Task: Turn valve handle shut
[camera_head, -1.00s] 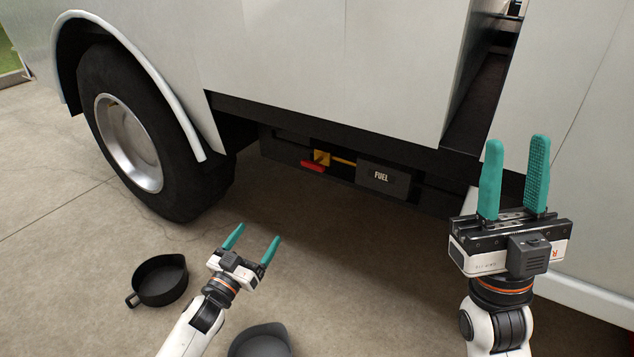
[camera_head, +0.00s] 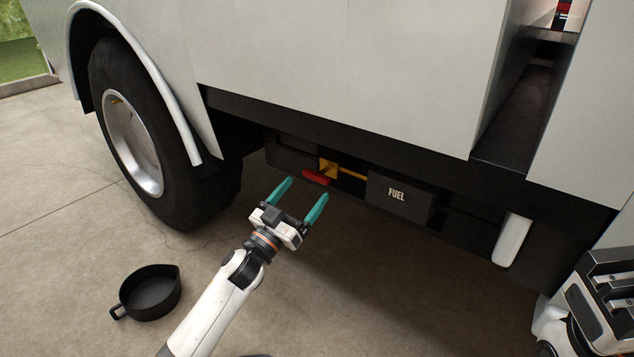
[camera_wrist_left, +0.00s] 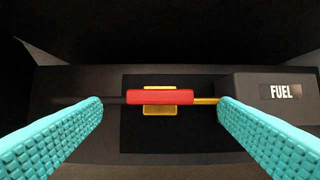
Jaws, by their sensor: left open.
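The red valve handle (camera_head: 316,178) sits on a yellow valve body (camera_head: 328,167) under the truck's side. In the left wrist view the red handle (camera_wrist_left: 160,97) lies level, in line with the yellow pipe (camera_wrist_left: 206,101) on its right. My left gripper (camera_head: 301,192) is open, its teal fingers pointing at the handle. In the left wrist view the fingers (camera_wrist_left: 160,120) stand on either side of the handle, apart from it. My right gripper (camera_head: 600,290) is cut off at the lower right edge; its fingertips are out of view.
A black FUEL box (camera_head: 400,196) is right of the valve. The truck's wheel (camera_head: 140,145) is at the left, its side panel (camera_head: 350,65) above. A black pan (camera_head: 150,292) lies on the concrete floor (camera_head: 70,225). Floor in front of the valve is free.

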